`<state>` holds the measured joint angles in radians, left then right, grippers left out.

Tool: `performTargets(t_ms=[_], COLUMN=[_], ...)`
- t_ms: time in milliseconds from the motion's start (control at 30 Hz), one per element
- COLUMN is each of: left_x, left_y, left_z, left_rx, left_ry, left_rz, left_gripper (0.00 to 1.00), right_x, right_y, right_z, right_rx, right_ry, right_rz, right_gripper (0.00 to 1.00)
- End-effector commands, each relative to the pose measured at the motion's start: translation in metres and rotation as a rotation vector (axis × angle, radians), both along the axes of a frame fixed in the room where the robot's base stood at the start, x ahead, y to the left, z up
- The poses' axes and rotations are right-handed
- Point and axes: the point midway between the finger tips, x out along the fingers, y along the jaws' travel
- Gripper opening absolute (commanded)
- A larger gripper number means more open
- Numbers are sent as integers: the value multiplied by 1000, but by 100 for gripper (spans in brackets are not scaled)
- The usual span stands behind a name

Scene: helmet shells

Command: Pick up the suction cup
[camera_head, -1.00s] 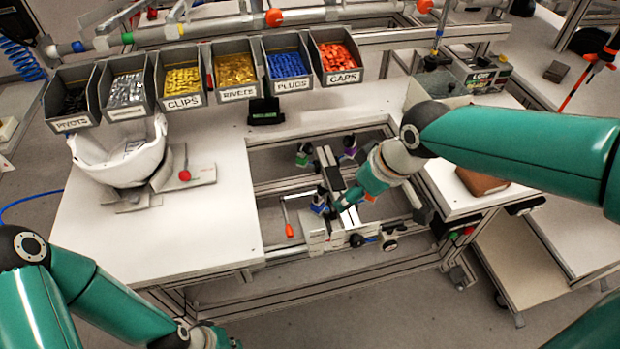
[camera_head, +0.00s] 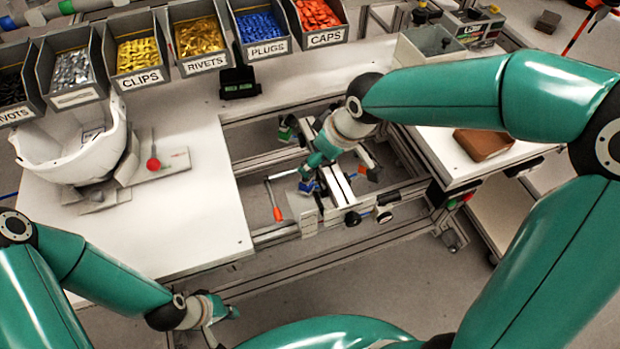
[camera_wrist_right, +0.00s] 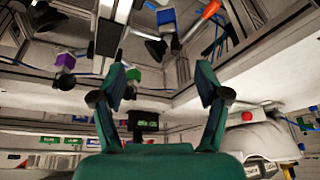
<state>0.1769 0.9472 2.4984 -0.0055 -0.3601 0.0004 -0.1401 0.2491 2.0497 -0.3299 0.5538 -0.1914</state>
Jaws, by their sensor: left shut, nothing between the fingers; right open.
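Several small coloured blocks with black cup-like ends, which look like suction cups, sit in the rail frame. The blue one (camera_head: 307,187) is just below my right gripper (camera_head: 313,168) in the head view; it also shows at the top of the right wrist view (camera_wrist_right: 166,18). A green one (camera_head: 286,132) is farther back. A purple one (camera_wrist_right: 65,61) is at the left of the right wrist view and hidden in the head view. My right gripper (camera_wrist_right: 160,88) is open, with nothing between its fingers. My left gripper (camera_head: 222,310) is shut and empty, low in front of the white table.
A white helmet shell (camera_head: 70,150) stands on the left table (camera_head: 190,225). Labelled bins (camera_head: 205,60) line the back. A metal rail frame (camera_head: 330,257) surrounds the cups. An orange-handled tool (camera_head: 276,213) lies beside them. A brown block (camera_head: 483,144) rests on the right table.

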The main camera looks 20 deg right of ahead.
Motion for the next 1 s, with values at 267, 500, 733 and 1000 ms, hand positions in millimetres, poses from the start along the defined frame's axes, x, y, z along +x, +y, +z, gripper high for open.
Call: performTargets(t_ms=[267,500,733,1000], left_x=[0,0,0,0], left_y=[0,0,0,0], left_z=[-11,-29,-37,-36], left_rx=[0,0,0,0], left_ry=[0,0,0,0], left_rz=[0,0,0,0], left_gripper=[0,0,0,0], right_x=[6,15,22,22], right_y=[5,13,17,16], right_z=[-18,-48,-62,-61], right_rx=[-1,0,0,0], right_ry=[1,2,-1,0], right_rz=[3,4,3,3], right_gripper=[75,75,75,58])
